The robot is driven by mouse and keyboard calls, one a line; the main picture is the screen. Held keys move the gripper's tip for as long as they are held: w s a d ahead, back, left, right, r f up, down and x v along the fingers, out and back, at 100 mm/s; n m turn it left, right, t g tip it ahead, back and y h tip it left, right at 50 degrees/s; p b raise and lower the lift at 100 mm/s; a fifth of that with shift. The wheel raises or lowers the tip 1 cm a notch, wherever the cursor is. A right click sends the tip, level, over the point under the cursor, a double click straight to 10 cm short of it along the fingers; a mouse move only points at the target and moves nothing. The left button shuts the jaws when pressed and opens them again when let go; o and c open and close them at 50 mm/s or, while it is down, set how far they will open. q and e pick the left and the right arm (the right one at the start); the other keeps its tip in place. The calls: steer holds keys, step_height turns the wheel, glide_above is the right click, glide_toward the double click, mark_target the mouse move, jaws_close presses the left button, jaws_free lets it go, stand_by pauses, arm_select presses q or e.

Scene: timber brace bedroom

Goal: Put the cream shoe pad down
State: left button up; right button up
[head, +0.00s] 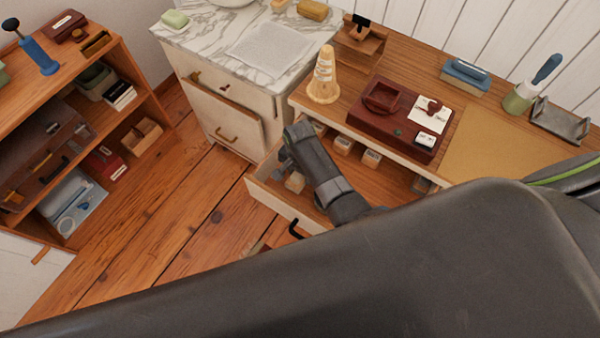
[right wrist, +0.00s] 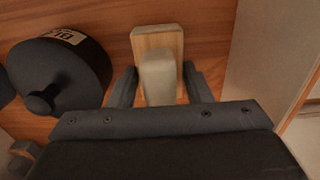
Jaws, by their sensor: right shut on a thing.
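The cream shoe pad (right wrist: 158,80) shows in the right wrist view, a pale block with a wooden part behind it. My right gripper (right wrist: 160,88) has a dark finger on each side of the pad and is shut on it. The pad is low, over the wooden floor of the open drawer (head: 283,205); I cannot tell whether it touches that floor. In the head view my right arm reaches down into the drawer and hides most of the gripper. My left gripper is not in view.
A round black object with a label (right wrist: 75,65) stands close left of the gripper. Several small labelled blocks (head: 343,145) lie in the drawer. The drawer wall (right wrist: 268,60) rises at right. On the desk are a cone (head: 323,78) and a dark red tray (head: 365,122).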

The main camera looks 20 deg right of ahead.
steer(key=shift+f, duration=0.4)
steer(key=o, duration=1.1)
steer(key=shift+f, duration=0.1)
step_height(320, 180, up, 12)
steer(key=shift+r+p, duration=0.15)
steer(key=shift+p, duration=0.45)
